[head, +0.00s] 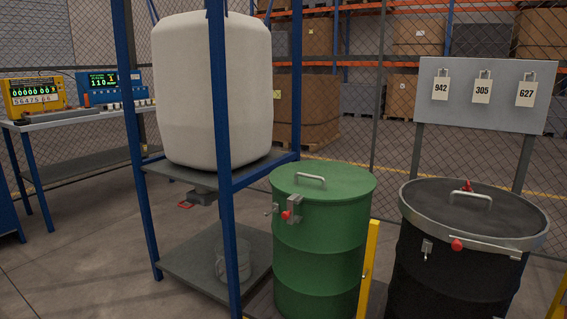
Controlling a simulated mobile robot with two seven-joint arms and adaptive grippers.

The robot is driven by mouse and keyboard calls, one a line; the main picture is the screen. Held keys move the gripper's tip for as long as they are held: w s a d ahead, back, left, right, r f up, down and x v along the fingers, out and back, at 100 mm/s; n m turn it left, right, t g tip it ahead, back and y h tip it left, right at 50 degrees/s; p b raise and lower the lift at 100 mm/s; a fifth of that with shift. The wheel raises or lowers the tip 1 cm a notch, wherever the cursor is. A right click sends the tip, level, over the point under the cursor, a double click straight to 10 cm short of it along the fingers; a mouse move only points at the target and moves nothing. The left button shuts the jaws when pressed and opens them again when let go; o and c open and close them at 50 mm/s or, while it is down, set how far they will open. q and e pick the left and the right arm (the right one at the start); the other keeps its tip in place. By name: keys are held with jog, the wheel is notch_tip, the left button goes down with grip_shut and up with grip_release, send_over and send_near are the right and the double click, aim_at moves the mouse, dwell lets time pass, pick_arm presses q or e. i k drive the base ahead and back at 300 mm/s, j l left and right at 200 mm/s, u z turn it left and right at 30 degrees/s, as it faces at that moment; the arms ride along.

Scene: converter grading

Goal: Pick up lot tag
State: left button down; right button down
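Three white lot tags hang by metal loops on a grey board at the right. The tag marked 942 (440,89) is at the left, the tag marked 305 (482,92) is in the middle, and the tag marked 627 (525,94) is at the right. The grey board (460,112) stands on posts behind the drums. Neither of my grippers shows in the head view.
A green drum (318,250) and a black drum (445,275) stand in front of the board. A blue rack (225,200) holds a large white container (185,90). A bench (70,118) with yellow and blue instruments is at the left. A yellow post (369,260) stands between the drums.

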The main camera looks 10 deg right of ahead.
aim_at(441, 85)
jog(key=l+z, duration=0.1)
jog(key=z, duration=0.3)
jog(key=l+z, duration=0.1)
jog(key=z, duration=0.3)
jog(key=l+z, duration=0.1)
jog(key=z, duration=0.3)
